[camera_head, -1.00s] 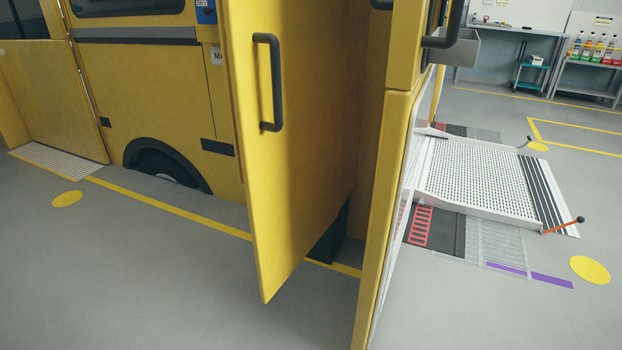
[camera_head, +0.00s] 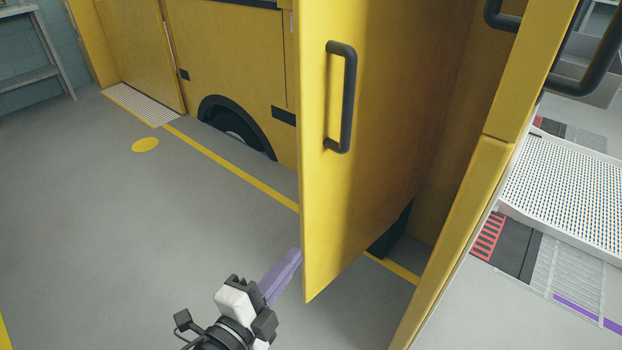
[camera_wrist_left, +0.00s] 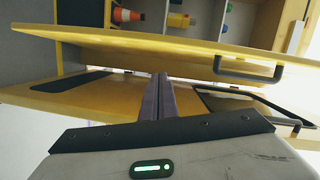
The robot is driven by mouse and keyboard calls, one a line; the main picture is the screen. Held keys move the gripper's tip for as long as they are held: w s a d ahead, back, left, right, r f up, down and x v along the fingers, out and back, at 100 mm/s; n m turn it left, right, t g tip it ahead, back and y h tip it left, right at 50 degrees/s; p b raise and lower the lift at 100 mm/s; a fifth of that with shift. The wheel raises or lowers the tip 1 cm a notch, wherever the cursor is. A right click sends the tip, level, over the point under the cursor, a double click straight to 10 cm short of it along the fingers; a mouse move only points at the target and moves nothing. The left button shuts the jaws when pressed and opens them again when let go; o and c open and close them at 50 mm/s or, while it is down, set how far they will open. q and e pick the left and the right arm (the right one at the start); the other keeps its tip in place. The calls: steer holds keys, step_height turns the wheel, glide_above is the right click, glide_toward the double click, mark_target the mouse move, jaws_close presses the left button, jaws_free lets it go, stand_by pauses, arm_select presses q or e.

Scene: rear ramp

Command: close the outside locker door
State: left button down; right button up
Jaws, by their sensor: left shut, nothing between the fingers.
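The yellow locker door (camera_head: 385,130) stands open in the head view, its narrow edge towards me. A black bar handle (camera_head: 342,98) is on its face. My left gripper (camera_head: 292,262) is shut and empty, its purple fingers at the lower left edge of the door. I cannot tell whether they touch it. In the left wrist view the shut fingers (camera_wrist_left: 158,96) point at a yellow panel (camera_wrist_left: 120,42) with a black handle (camera_wrist_left: 248,70). Shelves with an orange cone (camera_wrist_left: 128,15) show beyond that panel. My right gripper is not in view.
The yellow vehicle side (camera_head: 240,60) with a wheel arch (camera_head: 235,125) lies behind the door. Another yellow panel (camera_head: 455,230) stands at right. A white perforated ramp (camera_head: 565,190) lies beyond it. The grey floor (camera_head: 130,240) at left is clear.

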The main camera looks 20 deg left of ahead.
mark_target(310, 199)
arm_select(q)
steer(key=w+r+m+p, duration=0.1)
steer(key=w, duration=0.3)
steer(key=w+r+m+p, duration=0.1)
steer(key=w+r, duration=0.1)
steer(key=w, duration=0.2)
steer(key=w+r+m+h+p, duration=0.1)
steer(key=w, duration=0.3)
steer(key=shift+d+r+m+t, duration=0.2)
steer(key=shift+m+t, duration=0.1)
steer(key=shift+t, duration=0.1)
steer(key=shift+w+a, duration=0.25)
steer(key=shift+a, duration=0.15)
